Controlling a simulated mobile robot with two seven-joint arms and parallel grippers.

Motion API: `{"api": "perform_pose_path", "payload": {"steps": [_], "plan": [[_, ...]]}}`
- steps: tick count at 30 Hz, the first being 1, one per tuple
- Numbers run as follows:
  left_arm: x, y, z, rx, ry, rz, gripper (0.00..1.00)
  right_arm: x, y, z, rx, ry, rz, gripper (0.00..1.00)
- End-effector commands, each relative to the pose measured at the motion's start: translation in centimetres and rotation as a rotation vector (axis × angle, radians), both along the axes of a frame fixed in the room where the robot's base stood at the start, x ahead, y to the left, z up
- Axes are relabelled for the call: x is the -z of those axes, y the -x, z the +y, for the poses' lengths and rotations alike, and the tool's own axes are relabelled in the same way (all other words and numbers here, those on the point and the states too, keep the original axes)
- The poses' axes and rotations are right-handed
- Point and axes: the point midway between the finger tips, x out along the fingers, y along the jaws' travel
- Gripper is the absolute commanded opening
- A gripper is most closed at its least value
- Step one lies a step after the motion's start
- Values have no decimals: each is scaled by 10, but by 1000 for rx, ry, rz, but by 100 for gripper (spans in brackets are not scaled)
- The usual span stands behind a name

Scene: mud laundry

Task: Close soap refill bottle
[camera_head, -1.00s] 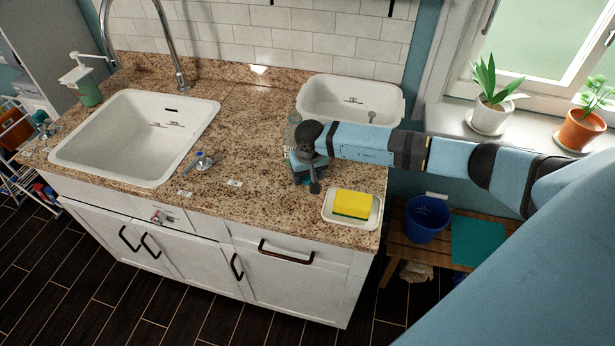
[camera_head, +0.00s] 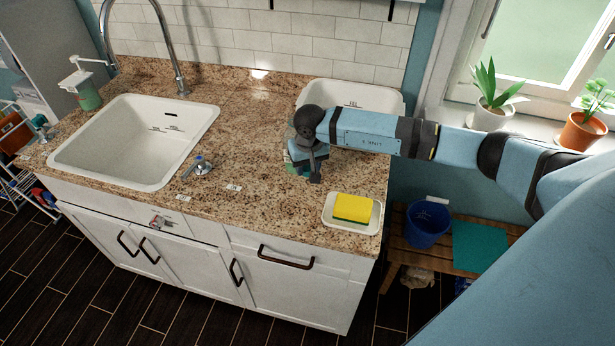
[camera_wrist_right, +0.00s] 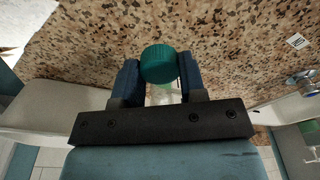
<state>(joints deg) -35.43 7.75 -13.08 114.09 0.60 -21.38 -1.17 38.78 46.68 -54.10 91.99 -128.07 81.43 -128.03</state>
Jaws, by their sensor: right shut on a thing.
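My right gripper (camera_head: 301,163) is over the right part of the granite counter, in front of the small sink. In the right wrist view its two dark blue fingers (camera_wrist_right: 160,78) are shut on a round, ridged green cap (camera_wrist_right: 159,63). A pale, clear-looking part (camera_wrist_right: 163,94) shows just below the cap between the fingers. It may be the soap refill bottle, but I cannot tell whether the cap sits on it. In the head view my wrist hides most of what is held. My left gripper is not in view.
A yellow sponge (camera_head: 353,206) lies in a white dish (camera_head: 340,224) at the counter's front right. A green soap dispenser (camera_head: 86,94) stands far left beside the large sink (camera_head: 110,150). The small sink (camera_head: 385,100) is behind my right arm.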

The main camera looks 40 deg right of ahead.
Motion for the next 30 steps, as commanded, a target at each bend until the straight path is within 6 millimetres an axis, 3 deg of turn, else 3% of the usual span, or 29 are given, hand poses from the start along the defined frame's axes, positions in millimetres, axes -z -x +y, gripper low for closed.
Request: {"api": "perform_pose_path", "payload": {"steps": [9,15,21,30], "plan": [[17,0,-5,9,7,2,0,-82,-1,-1,0,1,-5,16],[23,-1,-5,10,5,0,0,-124,0,0,0,1,-3,16],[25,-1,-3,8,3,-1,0,-144,0,0,0,1,-1,16],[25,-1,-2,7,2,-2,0,-148,0,0,0,1,1,16]]}}
